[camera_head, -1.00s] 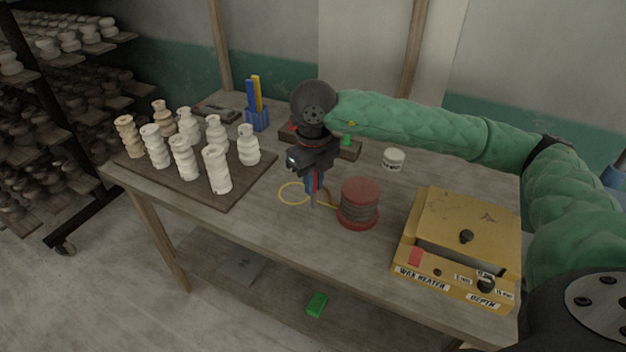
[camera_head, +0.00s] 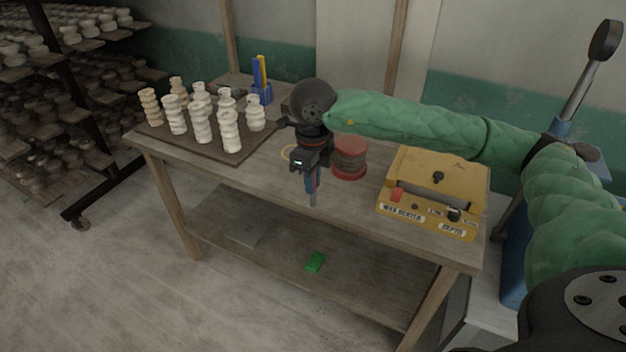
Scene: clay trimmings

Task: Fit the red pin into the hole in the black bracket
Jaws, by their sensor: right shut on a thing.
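My right gripper (camera_head: 313,188) hangs in front of the near edge of the table, pointing down. It is shut on a slim thing with a strip of red, which looks like the red pin (camera_head: 318,178). Blue shows beside the red, and the grey tip points down. The fingers hide most of it. I cannot make out the black bracket or its hole in this view. My left gripper is out of view.
The wooden table (camera_head: 265,172) holds a board of pale clay pots (camera_head: 230,130), a red-ended spool (camera_head: 349,160) and a yellow wax heater (camera_head: 433,190). A blue machine with a lever (camera_head: 585,75) stands at right. A green block (camera_head: 315,262) lies on the lower shelf.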

